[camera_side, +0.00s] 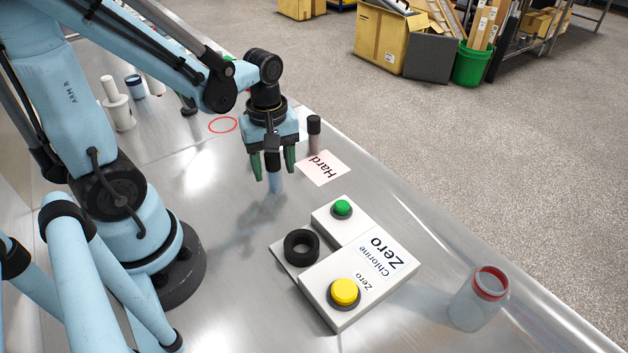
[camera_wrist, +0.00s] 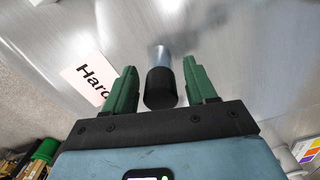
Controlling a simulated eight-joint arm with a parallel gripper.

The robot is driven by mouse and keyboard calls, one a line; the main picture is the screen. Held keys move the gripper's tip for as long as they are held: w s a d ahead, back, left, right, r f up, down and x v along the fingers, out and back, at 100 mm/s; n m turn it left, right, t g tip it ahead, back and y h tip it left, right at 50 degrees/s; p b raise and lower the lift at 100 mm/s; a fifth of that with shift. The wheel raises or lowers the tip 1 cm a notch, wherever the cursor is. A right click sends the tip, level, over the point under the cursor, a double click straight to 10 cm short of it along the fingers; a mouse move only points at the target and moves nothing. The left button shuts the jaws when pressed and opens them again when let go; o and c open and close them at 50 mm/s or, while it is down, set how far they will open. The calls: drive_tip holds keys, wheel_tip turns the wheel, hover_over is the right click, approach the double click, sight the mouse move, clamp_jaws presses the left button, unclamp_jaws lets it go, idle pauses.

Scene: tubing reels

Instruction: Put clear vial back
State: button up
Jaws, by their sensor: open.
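A clear vial (camera_side: 274,184) with a bluish body and a black cap stands on the metal bench in the side view, left of the "Hard" card. My gripper (camera_side: 274,174) is above it, pointing down, with its green fingers open on either side of the cap. In the wrist view the black cap (camera_wrist: 161,88) lies between the open fingers (camera_wrist: 159,68), with a gap on each side.
The "Hard" card (camera_side: 322,168) lies near the bench edge. A white "Chlorine Zero" meter (camera_side: 330,278) with a black ring holder (camera_side: 301,248), green button and yellow button is nearer. A clear red-rimmed jar (camera_side: 478,300) stands right. A red ring (camera_side: 223,125) marks the bench behind.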

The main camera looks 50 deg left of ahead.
wheel_tip(320, 180, up, 12)
drive_tip(key=shift+f, duration=0.25)
drive_tip(key=shift+w+d+f+m+t, duration=0.1)
drive_tip(key=shift+d+m+t, duration=0.25)
drive_tip(key=shift+m, duration=0.55)
drive_tip(key=w+d+m+t, duration=0.1)
drive_tip(key=m+t, duration=0.1)
drive_tip(key=m, duration=0.2)
drive_tip(key=w+d+f+m+t, duration=0.1)
drive_tip(key=m+t, duration=0.1)
drive_tip(key=m, duration=0.2)
drive_tip(key=d+m+t, duration=0.2)
drive_tip(key=m, duration=0.3)
drive_tip(key=shift+w+d+f+t, duration=0.1)
drive_tip(key=shift+w+f+t, duration=0.15)
drive_tip(key=shift+w, duration=0.15)
